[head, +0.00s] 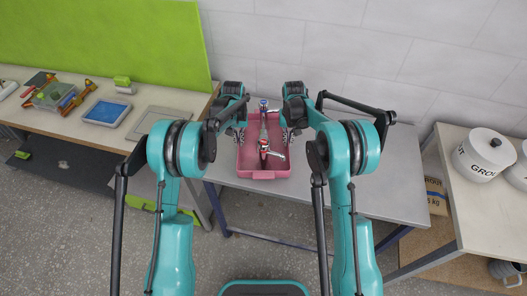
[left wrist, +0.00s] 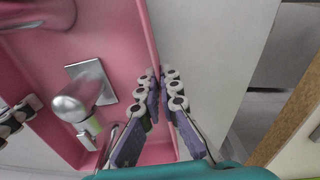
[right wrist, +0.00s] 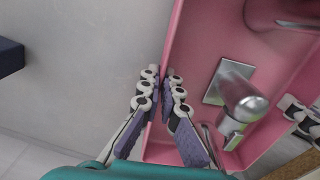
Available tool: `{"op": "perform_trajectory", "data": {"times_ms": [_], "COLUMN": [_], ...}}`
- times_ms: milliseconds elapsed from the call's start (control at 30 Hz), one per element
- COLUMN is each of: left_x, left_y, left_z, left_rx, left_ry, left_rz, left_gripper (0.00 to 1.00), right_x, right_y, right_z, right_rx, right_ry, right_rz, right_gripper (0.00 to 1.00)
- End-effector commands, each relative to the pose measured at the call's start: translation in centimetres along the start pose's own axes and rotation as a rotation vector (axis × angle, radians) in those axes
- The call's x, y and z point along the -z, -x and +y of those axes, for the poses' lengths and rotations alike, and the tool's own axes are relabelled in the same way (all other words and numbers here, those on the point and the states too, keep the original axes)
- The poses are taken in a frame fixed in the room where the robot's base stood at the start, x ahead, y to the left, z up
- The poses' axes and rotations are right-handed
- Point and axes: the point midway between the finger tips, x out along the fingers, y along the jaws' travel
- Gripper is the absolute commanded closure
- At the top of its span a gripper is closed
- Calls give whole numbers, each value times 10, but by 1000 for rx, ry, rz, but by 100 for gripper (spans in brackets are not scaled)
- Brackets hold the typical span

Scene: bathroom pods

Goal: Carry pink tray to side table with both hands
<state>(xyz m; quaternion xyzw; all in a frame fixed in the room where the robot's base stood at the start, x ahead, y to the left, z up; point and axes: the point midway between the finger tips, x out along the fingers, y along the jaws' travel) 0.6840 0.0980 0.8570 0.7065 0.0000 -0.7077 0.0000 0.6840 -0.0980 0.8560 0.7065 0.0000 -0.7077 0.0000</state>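A pink tray (head: 263,173) is over the grey table (head: 385,175) in the head view; I cannot tell whether it touches the tabletop. Chrome taps (head: 266,150) lie inside it. My left gripper (head: 240,136) is at its left wall, with the fingers close together on both sides of the wall in the left wrist view (left wrist: 161,73). My right gripper (head: 288,136) pinches the right wall in the same way in the right wrist view (right wrist: 162,74). My arms hide parts of the tray sides. Which surface is the side table is unclear.
A wooden surface (head: 480,225) on the right carries white lidded pots (head: 484,155). The grey table is clear right of the tray. A tiled wall stands behind.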

Motion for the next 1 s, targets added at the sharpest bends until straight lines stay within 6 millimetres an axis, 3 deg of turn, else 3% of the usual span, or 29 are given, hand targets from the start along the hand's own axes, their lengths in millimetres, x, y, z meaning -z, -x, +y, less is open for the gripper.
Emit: {"op": "perform_trajectory", "data": {"times_ms": [167,267,300,633,767,1000], "left_x": [0,0,0,0,0,0], "left_y": [-11,-10,-10,-6,12,64], "left_z": [0,0,0,0,0,0], "left_rx": [0,0,0,0,0,0], "left_ry": [0,0,0,0,0,0], "left_rz": [0,0,0,0,0,0], "left_gripper": [100,76,74,74,74,74], "right_x": [0,0,0,0,0,0], "right_y": [-11,-10,-10,-10,-10,-10], "right_z": [0,0,0,0,0,0], "right_rx": [0,0,0,0,0,0], "right_ry": [0,0,0,0,0,0], "right_rz": [0,0,0,0,0,0], "right_gripper": [100,76,74,74,74,74]}}
